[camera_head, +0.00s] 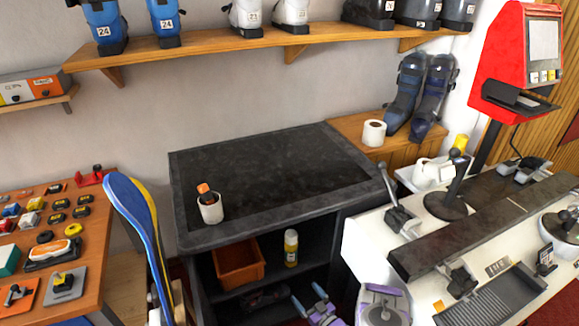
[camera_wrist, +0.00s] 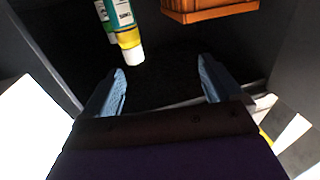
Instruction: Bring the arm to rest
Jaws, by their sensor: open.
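My gripper (camera_head: 308,295) is low in front of the dark bench (camera_head: 205,240), by the opening of its lower shelves. Its two blue fingers stand apart in the wrist view (camera_wrist: 162,82), with nothing between them. A yellow bottle with a white cap (camera_head: 291,250) stands on the shelf, beyond the gripper; it also shows in the wrist view (camera_wrist: 125,35), apart from the fingers. An orange bin (camera_head: 238,264) sits to the left of the bottle and shows at the top of the wrist view (camera_wrist: 210,10). Most of my arm is out of view.
The bench top holds a white cup with an orange-and-black item (camera_head: 209,206); the rest of it is clear. Blue and yellow skis (camera_head: 140,225) stand at left beside a wooden table (camera_head: 90,225). A white counter with tools (camera_head: 365,245) stands close at right.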

